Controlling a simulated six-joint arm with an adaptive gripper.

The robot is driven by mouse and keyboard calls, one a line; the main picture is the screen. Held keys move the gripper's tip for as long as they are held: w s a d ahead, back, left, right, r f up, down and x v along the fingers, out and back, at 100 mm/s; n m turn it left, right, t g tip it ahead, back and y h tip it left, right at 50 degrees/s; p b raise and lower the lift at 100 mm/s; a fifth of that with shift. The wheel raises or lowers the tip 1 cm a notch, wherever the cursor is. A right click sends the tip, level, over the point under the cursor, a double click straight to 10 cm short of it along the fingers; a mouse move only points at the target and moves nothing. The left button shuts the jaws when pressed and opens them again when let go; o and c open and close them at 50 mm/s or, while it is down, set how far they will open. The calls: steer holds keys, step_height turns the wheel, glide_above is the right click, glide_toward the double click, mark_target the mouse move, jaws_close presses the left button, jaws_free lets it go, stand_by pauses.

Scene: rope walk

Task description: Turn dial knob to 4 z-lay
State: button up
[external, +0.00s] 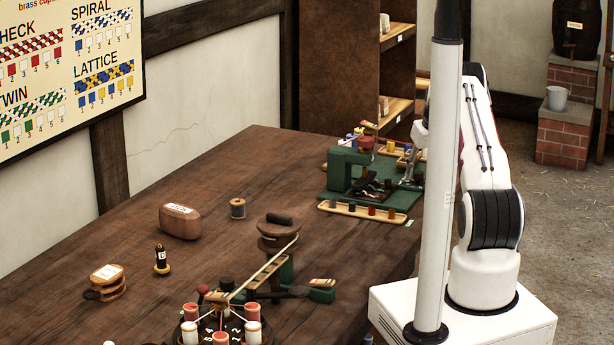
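A green machine (345,170) stands on a green base at the far right part of the bench. I cannot make out a dial knob marked "4 z-lay" or its pointer; any such markings are too small or hidden in this view. My gripper (411,182) is small and partly hidden by my arm, at the right side of the green machine, low over its base. I cannot tell whether its fingers are open or touch anything.
A tray of small spools (362,212) lies before the green machine. A braiding stand with red and white bobbins (221,325) and a wooden-topped post (279,230) stand nearer. A brown block (180,221) and a thread spool (238,208) sit left. The bench's middle is mostly clear.

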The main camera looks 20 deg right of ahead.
jaws_close()
steer(key=shift+a+m+h, duration=0.1)
steer(key=shift+m+h, duration=0.2)
steer(key=shift+m, duration=0.4)
steer(key=shift+a+m+g+h, duration=0.1)
steer(key=shift+m+g+h, duration=0.4)
steer(key=shift+m, duration=1.4)
steer(key=shift+w+a+m+g+h, duration=0.1)
steer(key=shift+m+g+h, duration=0.3)
steer(key=shift+m, duration=1)
steer(key=shift+m+g+h, duration=0.1)
steer(key=shift+m+h, duration=0.5)
steer(key=shift+m, duration=0.8)
jaws_free()
